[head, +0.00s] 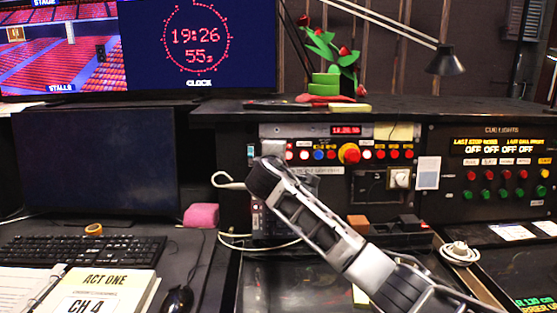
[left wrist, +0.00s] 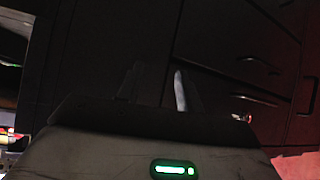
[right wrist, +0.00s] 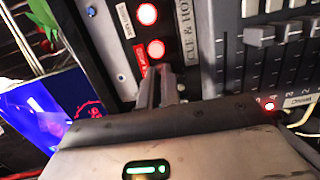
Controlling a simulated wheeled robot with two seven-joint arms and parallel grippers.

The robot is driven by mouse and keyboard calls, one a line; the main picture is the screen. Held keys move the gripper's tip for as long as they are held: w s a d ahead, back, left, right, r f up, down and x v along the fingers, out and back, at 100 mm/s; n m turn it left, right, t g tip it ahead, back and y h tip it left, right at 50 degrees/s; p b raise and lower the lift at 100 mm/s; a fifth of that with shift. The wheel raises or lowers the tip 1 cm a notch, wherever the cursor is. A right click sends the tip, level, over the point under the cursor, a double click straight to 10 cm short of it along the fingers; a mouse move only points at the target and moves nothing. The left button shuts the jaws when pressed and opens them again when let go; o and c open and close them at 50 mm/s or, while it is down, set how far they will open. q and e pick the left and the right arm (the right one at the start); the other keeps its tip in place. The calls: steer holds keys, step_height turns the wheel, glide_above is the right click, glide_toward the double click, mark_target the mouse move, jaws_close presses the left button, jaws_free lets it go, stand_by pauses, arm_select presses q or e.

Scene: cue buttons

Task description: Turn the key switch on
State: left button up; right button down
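The black control panel (head: 290,131) stands at the middle back of the desk, with a row of coloured buttons and a red digital display. I cannot make out the key switch for certain; a pale square fitting (head: 400,179) sits low on the panel's right. My right arm reaches up to the panel's left part and hides some of it. In the right wrist view my right gripper (right wrist: 162,85) has its fingers together, close to the panel below two lit red buttons (right wrist: 151,31). Nothing shows between them. My left gripper (left wrist: 157,85) is open and empty before dark drawers.
A second panel (head: 490,140) with red and green buttons stands to the right. A slider bank (right wrist: 275,45) is beside my right gripper. A lamp (head: 444,62), plant (head: 330,50), keyboard (head: 80,250), pink block (head: 201,215) and cables are around.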

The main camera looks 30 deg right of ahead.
steer(key=shift+f, duration=0.15)
steer(key=c, duration=1.6)
jaws_free()
steer(key=shift+s+a, duration=0.1)
steer(key=b+v, duration=0.2)
steer(key=v, duration=1.3)
steer(key=shift+s+a+r, duration=0.2)
steer(key=shift+s, duration=0.1)
